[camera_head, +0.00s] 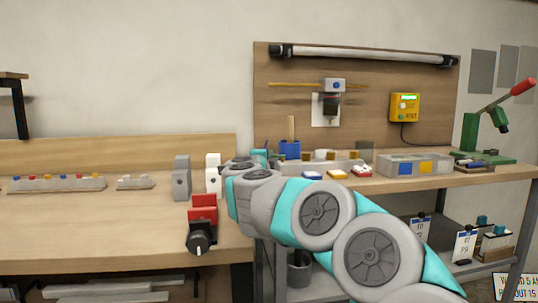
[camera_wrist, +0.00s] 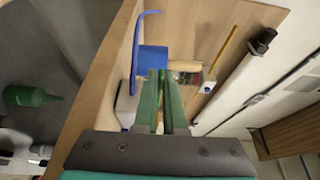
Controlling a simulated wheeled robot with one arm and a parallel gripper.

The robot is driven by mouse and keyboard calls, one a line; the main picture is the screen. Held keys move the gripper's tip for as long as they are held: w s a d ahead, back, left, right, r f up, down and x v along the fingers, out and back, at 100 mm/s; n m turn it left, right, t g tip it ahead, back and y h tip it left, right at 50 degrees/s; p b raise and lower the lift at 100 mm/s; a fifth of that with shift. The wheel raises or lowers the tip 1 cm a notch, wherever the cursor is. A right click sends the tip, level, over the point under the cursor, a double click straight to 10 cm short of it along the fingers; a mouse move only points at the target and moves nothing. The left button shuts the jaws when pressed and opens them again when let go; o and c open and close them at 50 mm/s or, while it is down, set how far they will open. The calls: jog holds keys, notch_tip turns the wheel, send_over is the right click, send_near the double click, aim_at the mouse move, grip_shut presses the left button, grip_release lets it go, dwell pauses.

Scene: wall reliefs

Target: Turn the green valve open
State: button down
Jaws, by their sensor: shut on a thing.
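I cannot make out the green valve for certain in either view. My gripper (camera_wrist: 163,75) shows in the wrist view as two long green fingers, close together. A thin yellowish-green thing (camera_wrist: 160,112) shows between them; I cannot tell whether it is part of the valve. Just beyond the fingertips is a blue holder (camera_wrist: 152,58) with a wooden handle (camera_wrist: 185,66) beside it. In the head view my arm reaches over the bench and its wrist hides the fingers and what they hold. The blue holder (camera_head: 290,150) stands just behind.
A yellow rod (camera_head: 290,85) with a small device (camera_head: 333,86) is on the back board. A yellow box (camera_head: 404,107) hangs to its right. A red-and-black item (camera_head: 202,222) is at the bench front. A green press (camera_head: 485,135) stands far right.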

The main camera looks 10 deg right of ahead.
dwell(0.3)
jog(key=c, duration=1)
grip_release()
jog(key=shift+w, duration=0.1)
jog(key=v, duration=0.7)
jog(key=shift+s+a+b, duration=0.2)
jog(key=shift+s+b, duration=0.1)
jog(key=shift+s, duration=0.1)
